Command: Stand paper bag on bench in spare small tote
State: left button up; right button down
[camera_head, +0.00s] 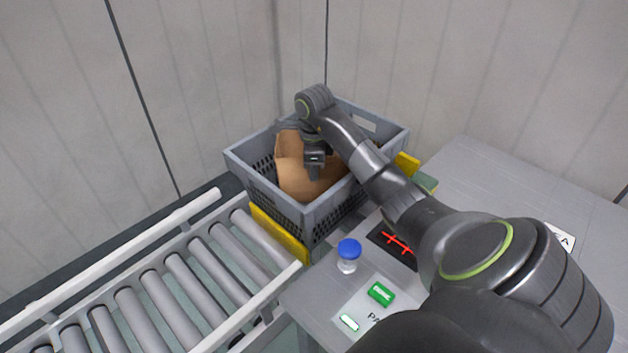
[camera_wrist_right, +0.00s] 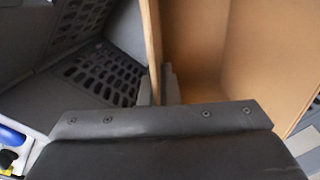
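A brown paper bag (camera_head: 301,172) is inside a grey small tote (camera_head: 320,215) with perforated walls. The bag's open top shows its inside in the right wrist view (camera_wrist_right: 197,45). My right gripper (camera_head: 313,172) reaches down into the tote at the bag. In the wrist view its fingertips (camera_wrist_right: 157,88) are on either side of one bag wall, close against it. The head view hides the fingertips and the bag's bottom. The bag looks slightly tilted, but I cannot tell if it touches the tote floor. My left gripper is not in view.
A roller conveyor (camera_head: 180,285) runs at the left. Yellow pieces (camera_head: 280,234) flank the tote. Walls stand close behind.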

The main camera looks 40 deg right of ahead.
aim_at(314, 185)
notch_tip(314, 185, down, 2)
jog(key=shift+f+b, duration=0.2)
jog(key=shift+b, duration=0.1)
jog(key=shift+r, duration=0.1)
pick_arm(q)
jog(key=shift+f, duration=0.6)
pick_arm(e)
jog(key=shift+f+b, duration=0.6)
jog(key=shift+f, duration=0.05)
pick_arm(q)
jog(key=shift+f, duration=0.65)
pick_arm(e)
jog(key=c, duration=1.7)
grip_release()
jog(key=shift+r, duration=0.1)
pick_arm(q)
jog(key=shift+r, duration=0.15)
pick_arm(e)
jog(key=shift+r, duration=0.1)
